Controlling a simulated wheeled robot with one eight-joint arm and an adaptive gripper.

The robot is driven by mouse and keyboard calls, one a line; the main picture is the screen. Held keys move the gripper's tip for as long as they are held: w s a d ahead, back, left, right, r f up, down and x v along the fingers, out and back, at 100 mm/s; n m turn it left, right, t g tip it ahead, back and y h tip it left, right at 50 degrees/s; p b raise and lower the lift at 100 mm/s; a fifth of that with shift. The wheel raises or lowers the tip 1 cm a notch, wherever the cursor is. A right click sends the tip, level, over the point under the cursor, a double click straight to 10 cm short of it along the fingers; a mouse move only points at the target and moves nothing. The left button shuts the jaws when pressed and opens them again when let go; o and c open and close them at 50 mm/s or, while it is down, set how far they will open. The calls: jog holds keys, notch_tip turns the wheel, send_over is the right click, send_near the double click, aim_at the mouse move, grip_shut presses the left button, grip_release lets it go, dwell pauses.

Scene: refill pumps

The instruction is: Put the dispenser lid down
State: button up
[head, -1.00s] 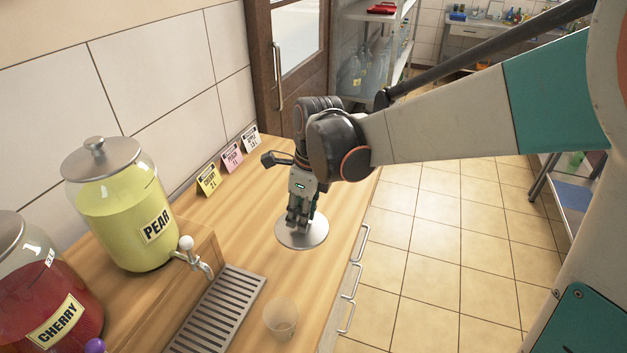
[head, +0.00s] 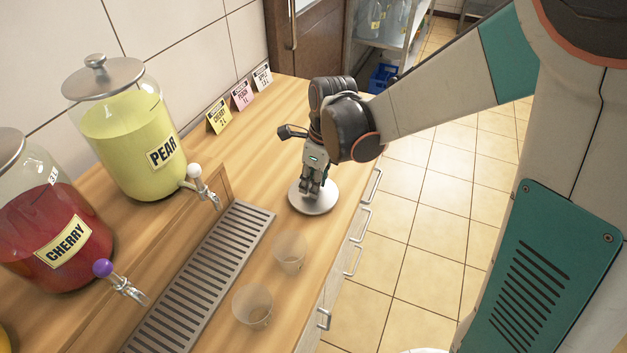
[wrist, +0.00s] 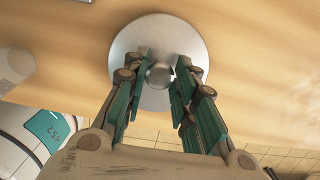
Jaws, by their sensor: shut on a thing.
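The dispenser lid is a round brushed-metal disc (head: 314,203) with a small knob on top. My gripper (head: 316,188) points down over it, and its fingers close on the knob. In the wrist view the lid (wrist: 138,88) lies flat below the fingers, with the knob (wrist: 159,75) between the fingertips of my gripper (wrist: 160,78). The lid is over the right part of the wooden counter (head: 262,170), near its front edge. I cannot tell whether its underside touches the wood.
The pear dispenser (head: 132,140) and cherry dispenser (head: 50,230) stand at the left, both lidded. A slotted drip tray (head: 205,280) and two clear cups (head: 290,250) (head: 253,305) are nearer. Three price cards (head: 219,116) (head: 242,95) (head: 262,78) line the wall. Clear wood lies behind the lid.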

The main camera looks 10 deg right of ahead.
aim_at(320, 195)
jog(key=shift+f, duration=0.2)
jog(key=o, duration=1.1)
jog(key=shift+r, duration=0.1)
notch_tip(320, 195, up, 12)
jog(key=s+d+f+p, duration=0.1)
jog(key=p, duration=0.3)
jog(key=s+d+r+n+t, duration=0.2)
jog(key=s+n, duration=0.3)
jog(key=n, duration=0.3)
jog(key=s+d+r+n+t+h, duration=0.1)
jog(key=s+d+n, duration=0.3)
jog(key=n, duration=0.4)
jog(key=s+d+r+n+t, duration=0.3)
jog(key=s+n, duration=0.3)
jog(key=n, duration=0.2)
jog(key=shift+s+d+r+n+h, duration=0.1)
jog(key=shift+d+r+n+h, duration=0.25)
jog(key=shift+r, duration=0.2)
